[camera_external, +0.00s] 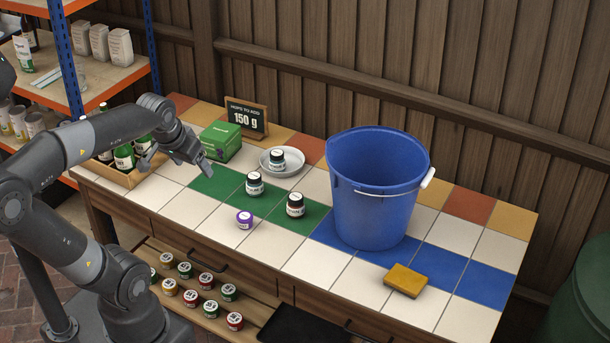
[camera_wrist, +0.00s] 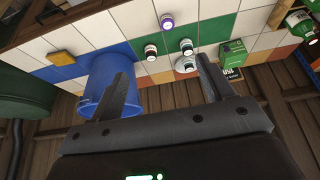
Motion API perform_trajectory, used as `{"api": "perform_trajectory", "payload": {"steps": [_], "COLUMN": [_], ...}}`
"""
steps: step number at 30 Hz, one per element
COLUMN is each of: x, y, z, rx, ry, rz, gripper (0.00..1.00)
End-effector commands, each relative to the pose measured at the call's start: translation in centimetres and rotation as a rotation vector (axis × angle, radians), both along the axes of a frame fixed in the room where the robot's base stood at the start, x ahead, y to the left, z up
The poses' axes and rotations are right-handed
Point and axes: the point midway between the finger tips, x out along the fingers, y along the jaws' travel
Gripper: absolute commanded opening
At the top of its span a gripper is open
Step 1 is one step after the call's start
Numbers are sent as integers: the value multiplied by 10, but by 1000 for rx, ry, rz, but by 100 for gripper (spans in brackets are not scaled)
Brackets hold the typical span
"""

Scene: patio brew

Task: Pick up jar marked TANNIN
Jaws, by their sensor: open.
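Several small jars stand on the tiled table. A dark-capped jar with a pale label (camera_external: 255,184) is on the green tiles, and a brownish jar (camera_external: 296,205) stands to its right. A purple jar (camera_external: 245,219) stands nearer the front, and another dark-capped jar (camera_external: 277,161) sits in a white bowl (camera_external: 296,170). I cannot read any jar's label, so I cannot tell which is TANNIN. My gripper (camera_external: 178,167) is open and empty, above the table's left part, left of the jars. The wrist view shows the purple jar (camera_wrist: 167,21) and brownish jar (camera_wrist: 151,51) beyond the fingers.
A large blue bucket (camera_external: 372,195) stands right of the jars, with a yellow sponge (camera_external: 406,280) in front. A green box (camera_external: 221,141) and a "150 g" sign (camera_external: 246,116) are at the back. A bottle crate (camera_external: 118,176) is at left. Several small jars fill a lower shelf.

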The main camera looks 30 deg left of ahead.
Motion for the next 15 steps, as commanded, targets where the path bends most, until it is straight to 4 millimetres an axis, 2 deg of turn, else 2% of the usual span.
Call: {"api": "perform_trajectory", "payload": {"steps": [1, 8, 15], "x": [15, 80, 148], "y": [-2, -13, -27], "z": [-1, -7, -33], "rx": [0, 0, 0], "ry": [23, 101, 183], "rz": [-2, -7, -11], "gripper": [74, 74, 74]}}
